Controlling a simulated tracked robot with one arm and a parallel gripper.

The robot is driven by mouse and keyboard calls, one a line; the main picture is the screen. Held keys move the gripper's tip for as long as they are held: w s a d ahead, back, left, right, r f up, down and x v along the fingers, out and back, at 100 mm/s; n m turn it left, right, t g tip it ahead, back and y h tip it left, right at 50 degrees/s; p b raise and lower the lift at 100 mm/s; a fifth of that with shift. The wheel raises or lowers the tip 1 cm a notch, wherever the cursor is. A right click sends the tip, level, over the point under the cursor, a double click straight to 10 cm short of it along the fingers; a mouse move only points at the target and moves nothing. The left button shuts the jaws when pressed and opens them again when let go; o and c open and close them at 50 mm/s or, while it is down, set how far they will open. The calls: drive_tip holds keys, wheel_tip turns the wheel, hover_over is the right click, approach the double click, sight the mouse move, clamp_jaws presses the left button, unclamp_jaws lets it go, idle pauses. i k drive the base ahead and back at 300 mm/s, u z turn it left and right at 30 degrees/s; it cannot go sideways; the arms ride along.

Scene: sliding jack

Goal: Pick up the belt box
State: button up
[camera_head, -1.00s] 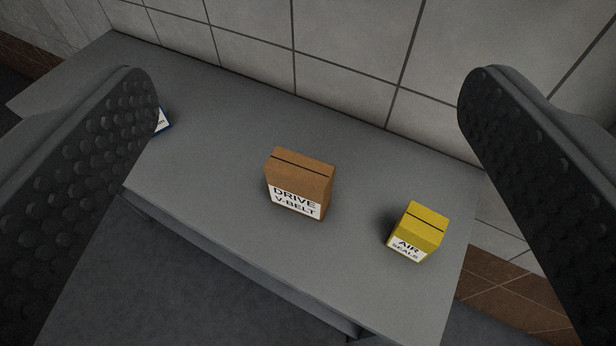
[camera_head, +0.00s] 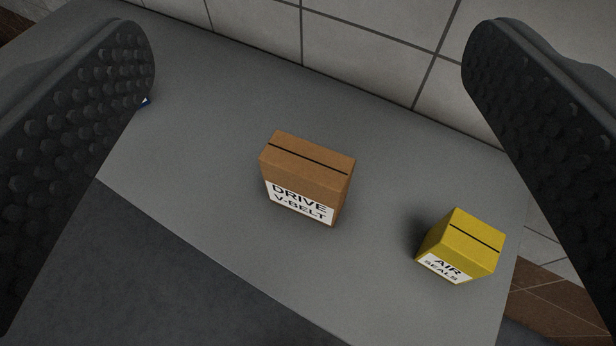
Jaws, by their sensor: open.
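The belt box (camera_head: 308,172) is a brown carton with a dark stripe along its top and a white label reading "DRIVE V-BELT". It stands upright on the grey table, near the middle of the view. My gripper (camera_head: 308,60) is open, with one dark studded finger at the left edge and one at the right. The belt box shows in the space between the fingers, farther off and touching neither. Nothing is held.
A yellow box (camera_head: 462,245) labelled "AIR SEALS" stands right of the belt box, with a gap between them. A tiled wall (camera_head: 375,40) runs behind the table (camera_head: 200,130).

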sight(309, 180)
drive_tip(key=z, duration=2.35)
drive_tip(key=k, duration=1.25)
drive_tip(key=u, duration=1.85)
drive_tip(key=i, duration=1)
drive_tip(key=u, duration=0.05)
